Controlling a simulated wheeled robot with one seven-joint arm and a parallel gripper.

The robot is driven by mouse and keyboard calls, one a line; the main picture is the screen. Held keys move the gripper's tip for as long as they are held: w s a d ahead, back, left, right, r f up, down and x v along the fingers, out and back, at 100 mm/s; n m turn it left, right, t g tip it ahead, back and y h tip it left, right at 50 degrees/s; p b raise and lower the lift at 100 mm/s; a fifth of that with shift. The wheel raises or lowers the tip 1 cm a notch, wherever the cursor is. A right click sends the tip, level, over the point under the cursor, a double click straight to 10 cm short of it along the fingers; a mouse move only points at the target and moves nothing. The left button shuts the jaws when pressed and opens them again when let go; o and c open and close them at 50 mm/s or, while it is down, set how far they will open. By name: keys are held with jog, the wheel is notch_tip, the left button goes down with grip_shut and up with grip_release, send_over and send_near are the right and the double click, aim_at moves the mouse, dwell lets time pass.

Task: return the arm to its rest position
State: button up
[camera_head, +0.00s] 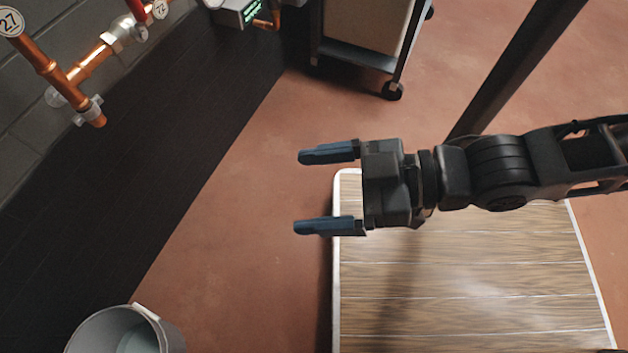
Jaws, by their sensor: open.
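My gripper (326,190) is open and empty, with its two blue fingertips spread apart and pointing left. My arm (500,172) reaches in from the right edge, roughly level across the picture. The gripper's body is above the far left corner of a wood-topped surface (470,290), and the fingers extend past its left edge over the reddish floor. Nothing is between the fingers.
Copper pipes (92,62) with number tags run along the grey wall at upper left. A bucket (122,330) stands at lower left. A wheeled cart (365,45) and a device with a green display (240,12) are at the top. Reddish floor (235,215) is clear between.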

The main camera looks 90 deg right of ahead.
notch_tip(320, 180, up, 30)
jog(key=p, duration=3)
